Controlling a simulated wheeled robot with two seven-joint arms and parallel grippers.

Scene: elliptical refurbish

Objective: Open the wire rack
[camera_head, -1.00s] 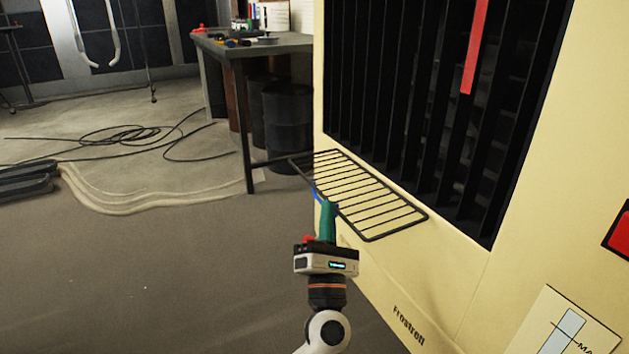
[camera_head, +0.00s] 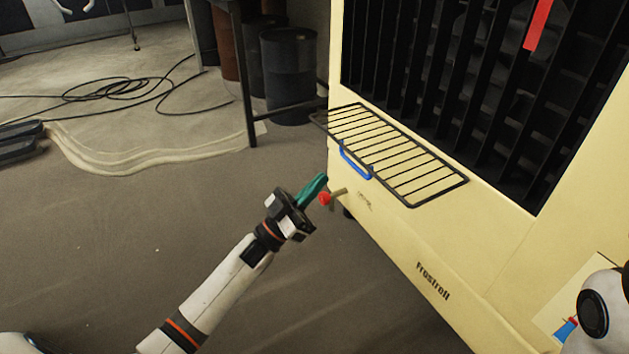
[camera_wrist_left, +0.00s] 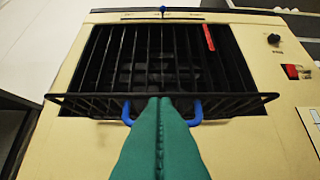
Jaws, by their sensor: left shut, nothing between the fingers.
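The wire rack (camera_head: 417,170) is a black grid that sticks out from the front of the cream machine (camera_head: 480,260), below its black grille. It looks roughly level in the head view. A blue handle (camera_head: 355,163) hangs on its outer edge. In the left wrist view the rack's outer bar (camera_wrist_left: 75,97) crosses the picture, with the blue handle (camera_wrist_left: 196,113) partly hidden behind my green fingers. My left gripper (camera_head: 322,177) is shut and empty, left of and a little below the handle, with a visible gap. My right gripper is not in view.
A small red-knobbed lever (camera_head: 326,198) shows near my left gripper. A red strip (camera_head: 538,24) lies on the grille (camera_head: 440,70). Black drums (camera_head: 288,78) stand under a table at the back.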

